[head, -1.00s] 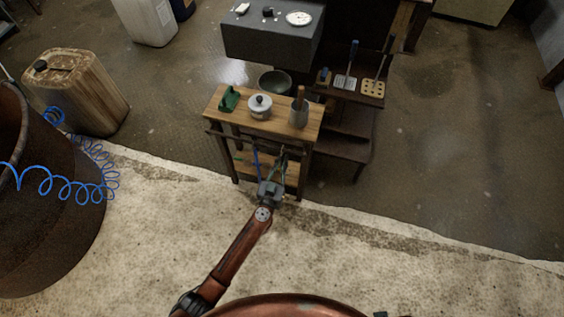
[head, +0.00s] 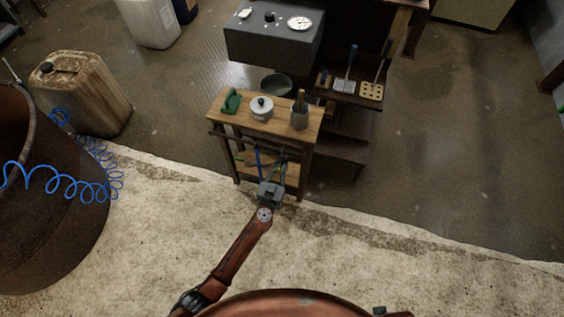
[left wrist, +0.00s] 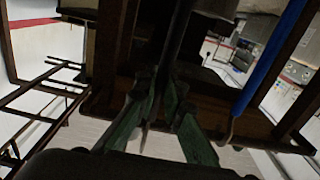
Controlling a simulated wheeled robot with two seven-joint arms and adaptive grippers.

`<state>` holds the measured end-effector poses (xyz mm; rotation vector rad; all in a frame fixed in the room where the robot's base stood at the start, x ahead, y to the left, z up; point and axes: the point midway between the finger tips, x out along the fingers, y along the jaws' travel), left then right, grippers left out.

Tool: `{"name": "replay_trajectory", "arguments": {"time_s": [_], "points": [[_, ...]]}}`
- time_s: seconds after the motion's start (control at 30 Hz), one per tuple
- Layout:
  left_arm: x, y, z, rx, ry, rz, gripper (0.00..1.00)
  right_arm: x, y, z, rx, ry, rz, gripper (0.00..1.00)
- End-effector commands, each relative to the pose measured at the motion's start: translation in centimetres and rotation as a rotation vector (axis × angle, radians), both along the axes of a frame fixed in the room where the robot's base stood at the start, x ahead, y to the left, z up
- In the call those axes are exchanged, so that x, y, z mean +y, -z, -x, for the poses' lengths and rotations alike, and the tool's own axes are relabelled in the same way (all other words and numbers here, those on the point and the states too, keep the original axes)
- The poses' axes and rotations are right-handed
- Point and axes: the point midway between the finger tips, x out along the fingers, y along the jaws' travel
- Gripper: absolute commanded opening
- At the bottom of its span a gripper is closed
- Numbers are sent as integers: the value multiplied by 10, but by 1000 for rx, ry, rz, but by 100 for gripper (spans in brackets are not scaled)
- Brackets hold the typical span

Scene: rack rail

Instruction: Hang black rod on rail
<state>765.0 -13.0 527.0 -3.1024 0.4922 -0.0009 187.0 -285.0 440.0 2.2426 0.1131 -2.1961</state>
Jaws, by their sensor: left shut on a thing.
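My left gripper (head: 274,181) is in front of the small wooden stand (head: 226,97), below its top. In the left wrist view the green fingers of the left gripper (left wrist: 155,105) are closed around a dark upright shaft, the black rod (left wrist: 176,45). In the head view the rod is hard to make out against the stand. The rail (head: 228,138) runs along the stand's front, just under the top. A blue-handled tool (head: 258,160) hangs left of the gripper; its blue handle (left wrist: 270,60) is at the right in the left wrist view. Whether the rod touches the rail cannot be told. My right gripper is not in view.
On the stand are a green object (head: 231,101), a white lidded pot (head: 262,107) and a grey holder (head: 300,117). A dark shelf (head: 350,103) with utensils stands behind right. A rusty drum (head: 50,230) with blue coiled hose is at left. The floor at right is clear.

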Motion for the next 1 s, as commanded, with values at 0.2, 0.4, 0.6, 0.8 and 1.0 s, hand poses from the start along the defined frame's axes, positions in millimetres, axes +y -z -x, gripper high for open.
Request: {"name": "replay_trajectory", "arguments": {"time_s": [0.2, 0.4, 0.6, 0.8, 1.0], "points": [[1, 0, 3, 0, 0, -1, 0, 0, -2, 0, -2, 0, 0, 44], [6, -2, 16, -1, 0, -1, 0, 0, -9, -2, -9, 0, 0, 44], [9, -1, 29, 0, 0, -1, 0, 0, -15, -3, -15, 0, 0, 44], [14, -1, 41, -1, 0, 0, 0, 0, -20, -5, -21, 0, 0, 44], [18, -1, 54, 0, -1, -1, 0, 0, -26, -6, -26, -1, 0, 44]]}}
